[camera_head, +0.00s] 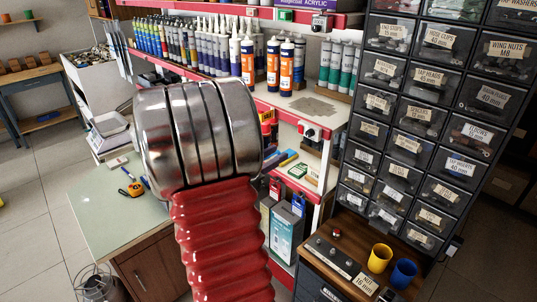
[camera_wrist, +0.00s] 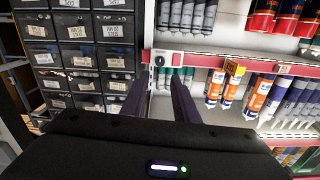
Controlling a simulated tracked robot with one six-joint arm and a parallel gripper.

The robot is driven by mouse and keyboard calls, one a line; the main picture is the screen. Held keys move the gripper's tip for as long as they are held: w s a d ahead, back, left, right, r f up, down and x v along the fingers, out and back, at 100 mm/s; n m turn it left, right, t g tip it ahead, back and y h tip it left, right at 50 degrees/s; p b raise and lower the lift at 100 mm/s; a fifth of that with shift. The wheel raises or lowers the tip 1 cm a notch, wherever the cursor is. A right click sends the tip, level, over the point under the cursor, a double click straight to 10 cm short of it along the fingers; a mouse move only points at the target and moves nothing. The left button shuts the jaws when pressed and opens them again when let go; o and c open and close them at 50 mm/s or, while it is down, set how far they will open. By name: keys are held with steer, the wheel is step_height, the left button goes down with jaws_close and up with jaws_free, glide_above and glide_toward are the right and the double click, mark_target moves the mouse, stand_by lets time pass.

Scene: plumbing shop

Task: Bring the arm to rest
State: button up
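My arm's metal joint and red ribbed sleeve fill the middle of the head view, raised in front of the shelves. The gripper itself cannot be made out in the head view. In the wrist view my gripper (camera_wrist: 159,86) shows two dark fingers standing apart with an empty gap between them. They point toward the shelf and drawer cabinet, and nothing is held. Shelf parts show through the gap.
Orange-labelled cartridges (camera_head: 273,64) stand on the red-edged shelf. A pale-topped counter (camera_head: 107,219) with a tape measure (camera_head: 130,190) is at left. Yellow (camera_head: 379,258) and blue (camera_head: 403,273) cups stand lower right.

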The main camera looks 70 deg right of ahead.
stand_by(0.5)
steer(key=s+a+f+n+g+y, duration=0.1)
steer(key=s+a+f+n+y, duration=0.4)
steer(key=f+n, duration=0.2)
steer(key=w+a+f+n+t+y, duration=0.1)
steer(key=a+f+n+y, duration=0.15)
steer(key=a, duration=0.25)
steer(key=w+a+f+n+y, duration=0.1)
steer(key=a+n+y, duration=0.15)
steer(key=a, duration=0.25)
steer(key=w+a+r+n+t+y, duration=0.15)
steer(key=w+a+n+t, duration=0.3)
steer(key=a, duration=0.55)
steer(key=w+a+r+n+t+y, duration=0.1)
steer(key=w+a+n+t+y, duration=0.15)
steer(key=w+a, duration=0.45)
steer(key=a+r+n+t+y, duration=0.1)
steer(key=a+r, duration=0.3)
steer(key=a, duration=0.6)
steer(key=w+a+r+n+t+y, duration=0.1)
steer(key=a+r+n+t, duration=0.2)
steer(key=a, duration=0.6)
steer(key=shift+a+r+n+t+y, duration=0.35)
steer(key=shift+r+t, duration=0.3)
steer(key=shift+t, duration=0.15)
